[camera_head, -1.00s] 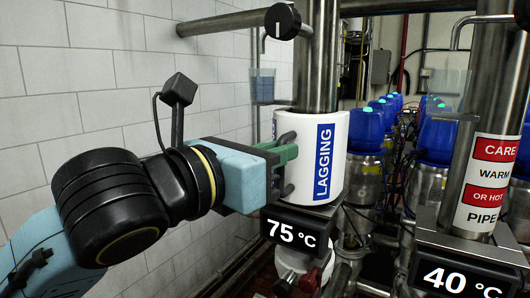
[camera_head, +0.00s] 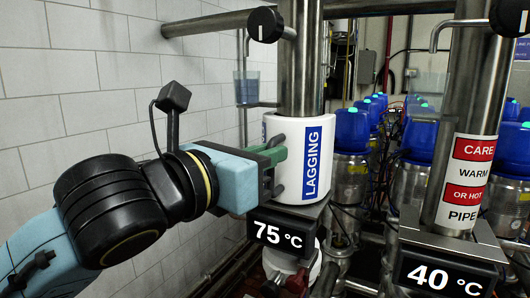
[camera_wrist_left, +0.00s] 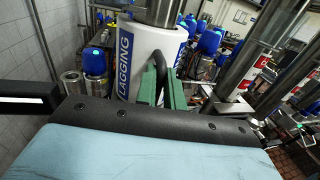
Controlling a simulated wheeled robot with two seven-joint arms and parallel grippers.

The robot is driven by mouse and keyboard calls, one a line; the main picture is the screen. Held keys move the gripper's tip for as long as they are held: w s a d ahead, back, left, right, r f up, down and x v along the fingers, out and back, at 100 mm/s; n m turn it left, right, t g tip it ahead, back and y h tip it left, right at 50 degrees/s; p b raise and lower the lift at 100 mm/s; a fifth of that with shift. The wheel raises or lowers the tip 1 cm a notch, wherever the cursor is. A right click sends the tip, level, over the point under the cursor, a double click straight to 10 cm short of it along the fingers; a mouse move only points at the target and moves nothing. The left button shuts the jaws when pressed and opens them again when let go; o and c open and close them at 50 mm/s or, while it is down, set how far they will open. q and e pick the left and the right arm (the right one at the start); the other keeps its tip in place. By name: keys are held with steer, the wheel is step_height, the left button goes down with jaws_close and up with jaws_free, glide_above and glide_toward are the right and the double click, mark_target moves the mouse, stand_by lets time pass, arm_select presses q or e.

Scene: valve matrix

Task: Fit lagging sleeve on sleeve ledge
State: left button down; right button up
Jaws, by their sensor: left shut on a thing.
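The lagging sleeve (camera_head: 297,187) is a white cylinder with a blue "LAGGING" label, upright around the steel pipe (camera_head: 303,70). My left gripper (camera_head: 277,158) is shut on the sleeve's dark handle, on its near left side. The left wrist view shows the sleeve (camera_wrist_left: 132,55) and the green fingers (camera_wrist_left: 160,85) on either side of the handle. The sleeve's lower edge is just above the ledge (camera_head: 318,209) over the "75 °C" display (camera_head: 281,235); I cannot tell if it touches. My right gripper is not in view.
A second pipe (camera_head: 480,75) with a red and white warning band (camera_head: 466,180) stands right, above a "40 °C" display (camera_head: 444,277). A black knob (camera_head: 265,25) juts out near the top. Several blue-topped vessels (camera_head: 352,130) stand behind. A tiled wall (camera_head: 85,90) is at left.

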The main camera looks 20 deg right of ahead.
arm_select(q)
steer(key=c, duration=1.4)
jaws_free()
steer(key=shift+c, duration=0.2)
steer(key=shift+f, duration=0.1)
